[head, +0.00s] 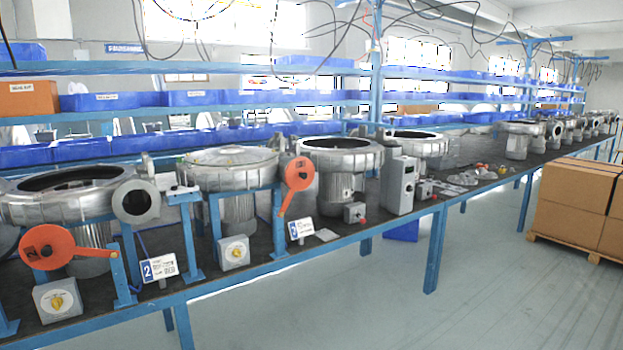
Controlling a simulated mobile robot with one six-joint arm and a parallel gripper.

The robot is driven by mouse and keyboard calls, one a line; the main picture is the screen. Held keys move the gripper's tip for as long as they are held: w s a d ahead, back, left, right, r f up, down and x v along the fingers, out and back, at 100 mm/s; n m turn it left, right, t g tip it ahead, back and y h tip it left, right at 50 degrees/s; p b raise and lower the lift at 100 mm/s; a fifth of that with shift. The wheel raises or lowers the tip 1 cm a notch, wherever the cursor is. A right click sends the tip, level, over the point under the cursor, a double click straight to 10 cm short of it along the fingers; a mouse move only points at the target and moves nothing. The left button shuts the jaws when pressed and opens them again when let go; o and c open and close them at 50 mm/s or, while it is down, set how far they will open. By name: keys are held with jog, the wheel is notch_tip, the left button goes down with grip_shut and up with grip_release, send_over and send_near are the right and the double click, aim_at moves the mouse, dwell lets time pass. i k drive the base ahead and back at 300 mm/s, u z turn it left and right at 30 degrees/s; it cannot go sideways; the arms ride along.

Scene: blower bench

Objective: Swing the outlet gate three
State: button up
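An orange gate disc (299,173) stands upright at the right side of the second blower (230,168); its arm slopes down and left to a blue post. The disc hides what is behind it. A small blue-and-white sign (300,229) stands below it, its number too small to read surely. Another orange gate disc (46,247) hangs at the left with its arm level to the right. The round outlet (136,201) of the nearest blower (65,192) shows uncovered above that arm. A sign (160,268) marked 2 stands near it. My gripper is not in view.
Switch boxes with yellow knobs (57,301) (234,251) sit along the front of the dark bench (215,276). More blowers (340,157) and a grey cabinet (399,184) stand farther right. Cartons (575,205) are on a pallet at right. The floor (440,305) between is clear.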

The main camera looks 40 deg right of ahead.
aim_at(301, 173)
jog(key=i, duration=0.85)
jog(key=u, duration=0.05)
